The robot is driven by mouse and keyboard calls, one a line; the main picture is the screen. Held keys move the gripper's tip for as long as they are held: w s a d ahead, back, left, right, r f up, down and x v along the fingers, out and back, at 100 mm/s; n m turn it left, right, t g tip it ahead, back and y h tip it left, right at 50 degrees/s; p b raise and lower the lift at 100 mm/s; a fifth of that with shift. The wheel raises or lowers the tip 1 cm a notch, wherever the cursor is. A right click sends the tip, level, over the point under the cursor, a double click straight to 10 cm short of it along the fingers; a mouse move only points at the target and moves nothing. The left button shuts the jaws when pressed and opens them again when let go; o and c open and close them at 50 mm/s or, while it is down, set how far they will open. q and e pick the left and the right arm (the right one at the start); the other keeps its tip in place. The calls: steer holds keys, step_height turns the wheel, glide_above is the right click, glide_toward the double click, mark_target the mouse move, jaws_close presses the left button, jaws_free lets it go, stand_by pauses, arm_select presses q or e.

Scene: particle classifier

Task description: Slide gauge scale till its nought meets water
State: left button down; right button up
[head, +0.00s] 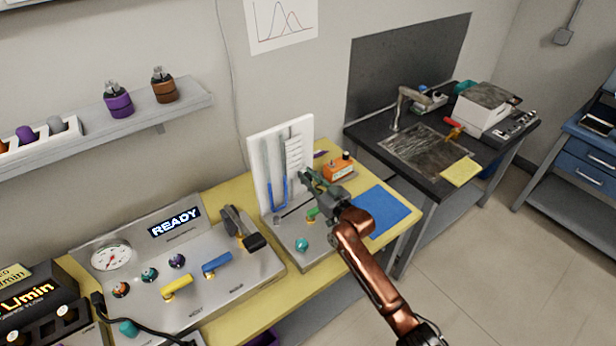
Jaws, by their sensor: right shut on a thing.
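The gauge is a white upright board (256,165) on a grey metal base, with a U-shaped tube on its face. Blue water (273,200) fills the lower part of the tube, showing in both legs. The white gauge scale (293,152) with dark tick marks stands at the right side of the board. My right gripper (305,176) is at the lower end of the scale and shut on it. The gripper hides that lower end, and the nought mark is too small to make out. My left gripper is out of view.
A teal knob (302,245) and a green valve (313,214) sit on the gauge base. A control panel (215,290) with valves and a READY display stands left. An orange box (338,169) and blue mat (384,212) lie right.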

jaws_close()
step_height(320, 180, down, 2)
steer(key=shift+f+b, duration=0.1)
steer(key=shift+b, duration=0.3)
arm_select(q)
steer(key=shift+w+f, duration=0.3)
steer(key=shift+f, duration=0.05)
arm_select(e)
steer(key=shift+o, duration=2.1)
jaws_free()
steer(key=shift+r, duration=0.25)
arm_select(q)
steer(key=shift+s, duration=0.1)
arm_select(e)
steer(key=shift+o, duration=1.2)
